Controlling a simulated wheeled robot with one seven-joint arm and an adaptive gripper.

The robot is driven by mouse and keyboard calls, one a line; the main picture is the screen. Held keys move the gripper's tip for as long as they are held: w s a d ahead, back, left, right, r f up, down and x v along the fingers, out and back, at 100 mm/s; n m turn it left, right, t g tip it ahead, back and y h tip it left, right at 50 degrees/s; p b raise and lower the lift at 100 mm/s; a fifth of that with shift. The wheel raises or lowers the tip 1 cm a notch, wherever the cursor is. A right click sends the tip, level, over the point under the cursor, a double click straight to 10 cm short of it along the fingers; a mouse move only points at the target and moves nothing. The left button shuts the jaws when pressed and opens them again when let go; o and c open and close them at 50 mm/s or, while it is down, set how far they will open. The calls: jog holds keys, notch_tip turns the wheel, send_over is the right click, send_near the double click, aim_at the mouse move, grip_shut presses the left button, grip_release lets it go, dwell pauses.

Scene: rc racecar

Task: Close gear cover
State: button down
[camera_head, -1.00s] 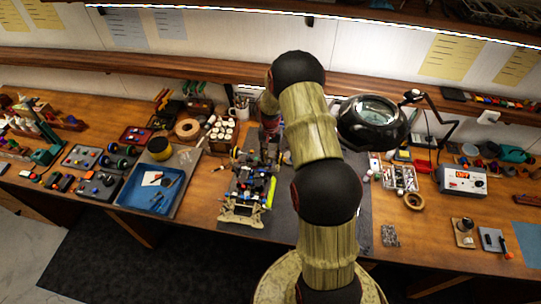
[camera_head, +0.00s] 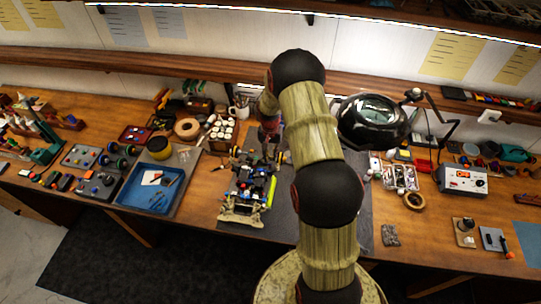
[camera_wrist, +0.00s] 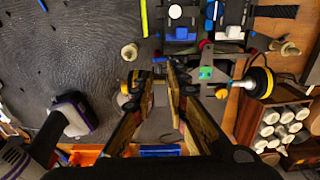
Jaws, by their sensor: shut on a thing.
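The RC racecar (camera_head: 245,194) stands on the dark mat in the middle of the bench, with a yellow-green strip along its right side. In the wrist view its chassis (camera_wrist: 207,48) shows at the top, with yellow-hubbed wheels (camera_wrist: 258,82) on both sides of my fingers. My gripper (camera_wrist: 160,74) is down at the car's far end, between these wheels. Its fingers are nearly together, shut on a small part that looks like the gear cover; the fingers hide most of it. In the head view my arm partly hides the gripper.
A blue tray (camera_head: 150,193) lies left of the car. A rack of white-capped jars (camera_head: 222,134) stands behind it at the left. A magnifier lamp (camera_head: 372,122) stands right of my arm. A dark-handled tool (camera_wrist: 70,115) lies near my fingers in the wrist view.

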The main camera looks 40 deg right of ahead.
jog(key=f+t+h+b, duration=0.1)
jog(key=b, duration=0.2)
jog(key=shift+s+a+f, duration=0.1)
jog(key=shift+s+a, duration=0.05)
jog(key=shift+a, duration=0.05)
jog(key=shift+f+h+b, duration=0.1)
jog(key=shift+h+b, duration=0.2)
jog(key=shift+b, duration=0.6)
jog(key=shift+s+t, duration=0.1)
jog(key=shift+t, duration=0.2)
jog(key=c, duration=1.8)
grip_release()
jog(key=shift+o, duration=0.3)
jog(key=v, duration=1.2)
jog(key=shift+a, duration=0.1)
